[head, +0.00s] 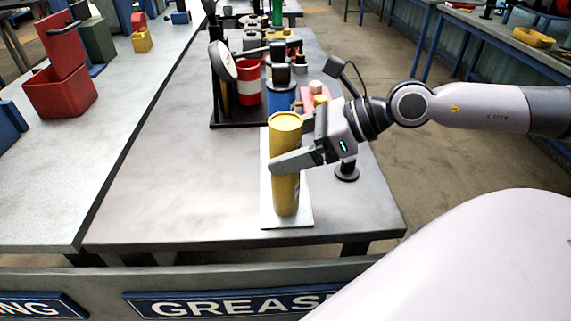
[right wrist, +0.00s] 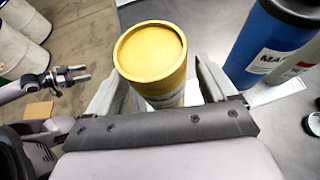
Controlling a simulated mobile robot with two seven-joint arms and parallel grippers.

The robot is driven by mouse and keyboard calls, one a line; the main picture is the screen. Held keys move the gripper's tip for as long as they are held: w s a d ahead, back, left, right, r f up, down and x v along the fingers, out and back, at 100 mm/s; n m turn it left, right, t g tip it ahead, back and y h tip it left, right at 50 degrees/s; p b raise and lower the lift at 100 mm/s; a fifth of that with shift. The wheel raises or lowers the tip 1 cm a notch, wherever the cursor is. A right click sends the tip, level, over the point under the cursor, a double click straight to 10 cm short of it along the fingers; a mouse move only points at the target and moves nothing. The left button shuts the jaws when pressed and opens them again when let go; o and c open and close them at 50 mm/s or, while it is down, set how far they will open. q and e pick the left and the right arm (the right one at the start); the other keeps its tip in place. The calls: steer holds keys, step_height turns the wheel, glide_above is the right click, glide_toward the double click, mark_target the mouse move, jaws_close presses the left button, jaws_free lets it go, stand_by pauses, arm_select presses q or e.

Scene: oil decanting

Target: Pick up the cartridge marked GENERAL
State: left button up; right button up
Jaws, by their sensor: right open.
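A tall yellow cartridge (head: 286,192) stands upright on a pale plate (head: 302,219) near the front of the grey table. Its lettering is too small to read. My right gripper (head: 284,147) is open around its upper part, one finger across the near side. In the right wrist view the yellow cartridge (right wrist: 155,60) rises between the two fingers of the gripper (right wrist: 158,88), and whether they touch it is unclear. A small gripper at the left of that view, apparently my left (right wrist: 72,75), is away from the cartridge; its jaws are too small to judge.
In the right wrist view a blue cartridge (right wrist: 268,45) stands close right of the gripper. The table left of the yellow cartridge is clear.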

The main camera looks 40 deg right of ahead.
steer(key=shift+w+a+f, duration=0.2)
steer(key=shift+w+a, duration=0.05)
jaws_close()
steer(key=shift+r, duration=0.2)
